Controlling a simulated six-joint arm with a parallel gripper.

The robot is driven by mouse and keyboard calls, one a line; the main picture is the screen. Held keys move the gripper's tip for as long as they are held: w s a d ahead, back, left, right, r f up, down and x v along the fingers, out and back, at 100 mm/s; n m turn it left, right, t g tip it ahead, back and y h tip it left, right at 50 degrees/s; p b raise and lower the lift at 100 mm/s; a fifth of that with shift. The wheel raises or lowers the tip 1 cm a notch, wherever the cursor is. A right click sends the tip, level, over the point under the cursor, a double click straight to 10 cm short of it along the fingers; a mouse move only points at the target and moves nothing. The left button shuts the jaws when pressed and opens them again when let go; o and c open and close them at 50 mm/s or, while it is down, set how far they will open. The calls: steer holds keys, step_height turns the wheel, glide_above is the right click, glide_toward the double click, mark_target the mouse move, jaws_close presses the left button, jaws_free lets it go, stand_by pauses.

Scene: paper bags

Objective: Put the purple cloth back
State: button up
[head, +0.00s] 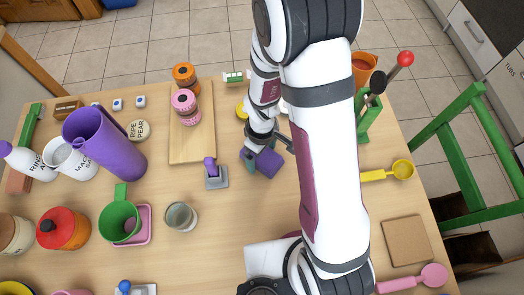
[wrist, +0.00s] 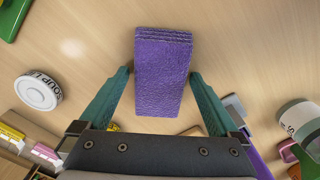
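The purple cloth (wrist: 162,75) is a folded block in the middle of the wrist view, with its layered edge at the top. In the head view the purple cloth (head: 267,162) is at my gripper (head: 262,158), tilted and seemingly just off the table. My arm hides part of the table to its right.
A wooden board (head: 192,143) with pink and orange stacked jars lies left of my gripper.

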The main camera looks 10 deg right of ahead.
mark_target(262, 155)
steer(key=shift+r, duration=0.1)
step_height(262, 155, up, 12)
steer(key=s+d+r+m+y, duration=0.1)
steer(key=s+r+m, duration=0.3)
steer(key=s+m, duration=0.3)
steer(key=s+d+r+m, duration=0.1)
steer(key=s+r+m, duration=0.4)
steer(key=s+m, duration=0.2)
steer(key=shift+s+m+y, duration=0.3)
steer(key=shift+s+y, duration=0.1)
steer(key=shift+s, duration=0.5)
steer(key=shift+w+r, duration=0.1)
